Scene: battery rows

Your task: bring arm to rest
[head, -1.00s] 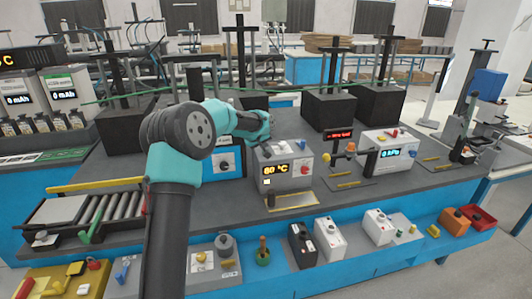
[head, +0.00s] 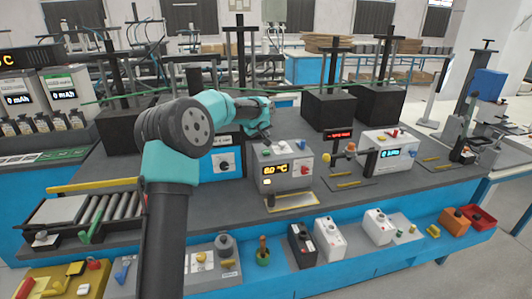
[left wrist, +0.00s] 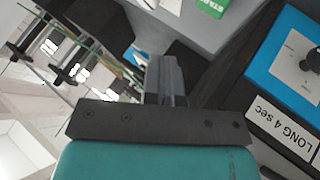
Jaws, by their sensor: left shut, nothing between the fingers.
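My left arm enters the head view from the lower left. My left gripper (head: 266,138) is just above and behind the white box with an orange temperature display (head: 285,170), apart from its top as far as I can see. In the left wrist view my left gripper (left wrist: 166,75) has its dark fingers together, with nothing between them. My right gripper is not in view.
A blue-fronted unit with a dial (head: 224,163) stands left of the display box; the left wrist view shows a blue panel with a black knob (left wrist: 285,70). A white box with a blue display (head: 389,152) stands to the right. Black blocks with posts (head: 330,110) stand behind.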

